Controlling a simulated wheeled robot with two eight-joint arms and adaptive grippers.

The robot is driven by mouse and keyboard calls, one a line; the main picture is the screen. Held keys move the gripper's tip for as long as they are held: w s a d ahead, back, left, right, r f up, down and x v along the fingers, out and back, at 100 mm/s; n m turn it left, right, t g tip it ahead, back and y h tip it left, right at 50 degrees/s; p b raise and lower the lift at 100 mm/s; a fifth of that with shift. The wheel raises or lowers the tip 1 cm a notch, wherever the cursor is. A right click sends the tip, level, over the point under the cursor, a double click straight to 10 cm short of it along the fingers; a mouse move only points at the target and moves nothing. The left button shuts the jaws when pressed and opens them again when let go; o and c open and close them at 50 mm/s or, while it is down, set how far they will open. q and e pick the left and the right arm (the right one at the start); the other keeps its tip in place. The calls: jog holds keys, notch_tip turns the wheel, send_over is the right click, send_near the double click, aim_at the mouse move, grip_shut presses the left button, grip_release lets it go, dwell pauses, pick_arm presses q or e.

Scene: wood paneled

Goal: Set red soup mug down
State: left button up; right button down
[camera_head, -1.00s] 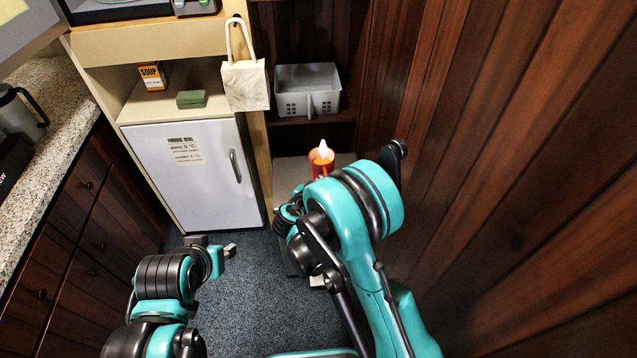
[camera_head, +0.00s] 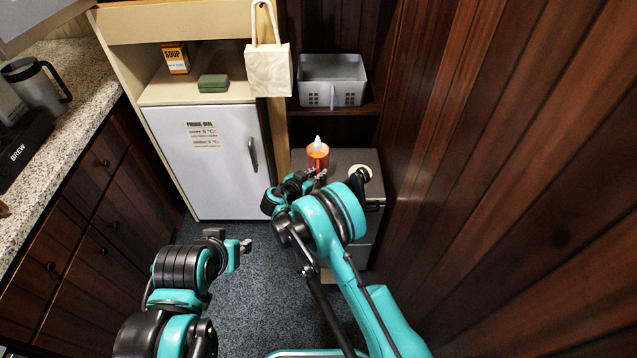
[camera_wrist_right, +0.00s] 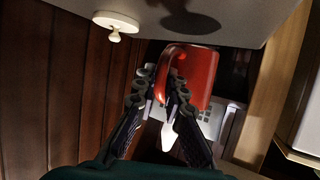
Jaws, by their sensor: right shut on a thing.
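The red soup mug (camera_head: 317,159) is in my right gripper (camera_head: 316,177), over the low grey cabinet (camera_head: 345,165). A pale pointed thing sticks out of its top. In the right wrist view, which looks inverted, the fingers of this gripper (camera_wrist_right: 161,92) are shut on the handle side of the mug (camera_wrist_right: 200,75). The cabinet top (camera_wrist_right: 245,20) bears a dark shadow apart from the mug, and a gap seems to lie between them. My left gripper (camera_head: 240,247) hangs over the floor, and its fingers are too unclear to judge.
A grey basket (camera_head: 332,80) stands on the shelf behind. A tote bag (camera_head: 268,70) hangs left of it. The wood wall (camera_head: 500,150) is close on the right.

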notch_tip(320, 180, down, 4)
jog(key=shift+b, duration=1)
jog(key=shift+r, duration=0.15)
jog(key=c, duration=1.6)
grip_release()
